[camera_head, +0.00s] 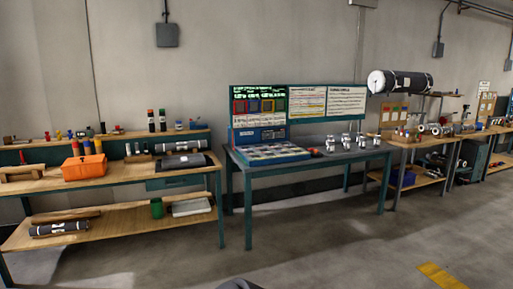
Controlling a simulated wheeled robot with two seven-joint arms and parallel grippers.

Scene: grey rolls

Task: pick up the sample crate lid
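I cannot pick out the sample crate lid with certainty. A shallow blue tray (236,155) with a grid of pale and coloured squares lies on the dark-topped table (345,152) at the middle. A blue box (259,135) stands behind it, below a panel with coloured frames. An orange case (84,168) sits on the wooden workbench (130,178) at the left. Neither of my grippers is in view.
Several small metallic items (346,140) stand on the middle table's right half. Grey rolls (183,161) lie on the left bench, and a large one (400,82) rests high at the right. More benches run right. The grey floor in front is clear, with a yellow marking (441,277).

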